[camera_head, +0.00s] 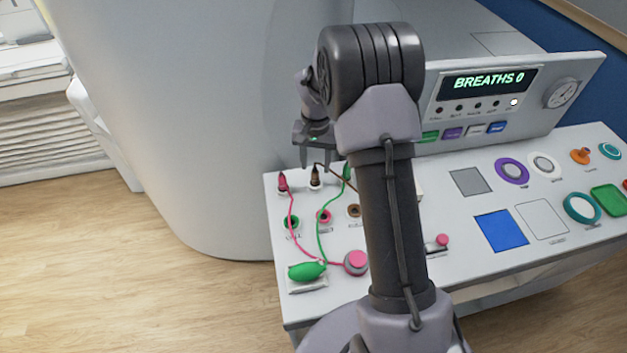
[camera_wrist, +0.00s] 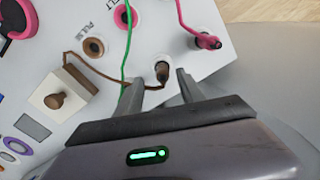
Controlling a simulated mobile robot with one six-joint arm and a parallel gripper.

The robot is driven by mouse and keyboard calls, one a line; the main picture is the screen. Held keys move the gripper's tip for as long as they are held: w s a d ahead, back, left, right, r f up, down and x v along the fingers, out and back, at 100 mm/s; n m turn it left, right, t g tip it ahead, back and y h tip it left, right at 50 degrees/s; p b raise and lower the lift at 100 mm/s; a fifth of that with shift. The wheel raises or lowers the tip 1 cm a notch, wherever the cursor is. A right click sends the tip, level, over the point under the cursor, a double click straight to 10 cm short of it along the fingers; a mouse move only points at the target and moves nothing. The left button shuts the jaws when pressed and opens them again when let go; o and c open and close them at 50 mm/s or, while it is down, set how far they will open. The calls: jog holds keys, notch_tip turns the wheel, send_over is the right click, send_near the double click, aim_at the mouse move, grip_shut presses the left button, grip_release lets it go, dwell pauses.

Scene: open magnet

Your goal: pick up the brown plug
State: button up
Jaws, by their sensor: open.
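The brown plug (camera_head: 315,174) stands upright at the back left of the white table, with a brown cord leading from it. In the wrist view the plug (camera_wrist: 162,72) lies between and just beyond the fingertips of my gripper (camera_wrist: 158,84). My gripper is open, with one finger on each side of the plug, and it holds nothing. In the head view my gripper (camera_head: 316,150) is above the plug, partly hidden by my wrist. The brown cord (camera_wrist: 95,70) runs to a white block with a brown knob (camera_wrist: 55,101).
A pink plug (camera_head: 283,181) stands left of the brown one; it also shows in the wrist view (camera_wrist: 207,41). A green cord (camera_wrist: 127,50) passes close by one finger. A brown socket (camera_head: 354,211) lies nearer the front. The display console (camera_head: 495,90) rises to the right.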

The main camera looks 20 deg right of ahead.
aim_at(315, 172)
jog(key=f, duration=0.2)
jog(key=f+b, duration=0.1)
jog(key=f, duration=0.1)
jog(key=f+b, duration=0.1)
jog(key=f, duration=0.1)
jog(key=shift+w+f, duration=0.3)
jog(key=shift+f, duration=0.05)
jog(key=shift+r, duration=0.15)
jog(key=shift+c, duration=0.7)
grip_shut()
